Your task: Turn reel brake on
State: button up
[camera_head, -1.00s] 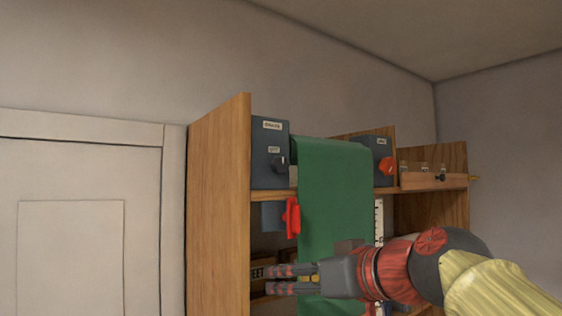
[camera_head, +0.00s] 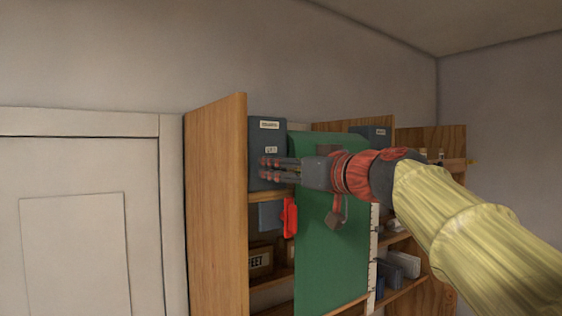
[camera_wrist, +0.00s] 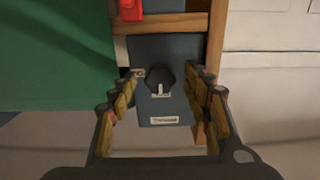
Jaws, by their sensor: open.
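A dark blue-grey box (camera_head: 268,140) with white labels sits at the upper left of the wooden shelf; the label text is too small to read surely. In the wrist view, where the scene looks upside down, the box (camera_wrist: 178,103) carries a black knob (camera_wrist: 160,80) with a white pointer mark. My gripper (camera_head: 264,170) is open in front of this box and hides the knob in the head view. In the wrist view the knob shows between the two spread fingers; whether they touch it, I cannot tell.
A red handle (camera_head: 289,217) sticks out just below the box. A green sheet (camera_head: 330,255) hangs to the right, behind my arm. A second grey box (camera_head: 372,133) stands further right. The wooden side panel (camera_head: 216,200) is close on the left.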

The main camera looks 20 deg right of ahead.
jog(key=shift+w, duration=0.25)
jog(key=shift+c, duration=0.6)
jog(key=c, duration=1)
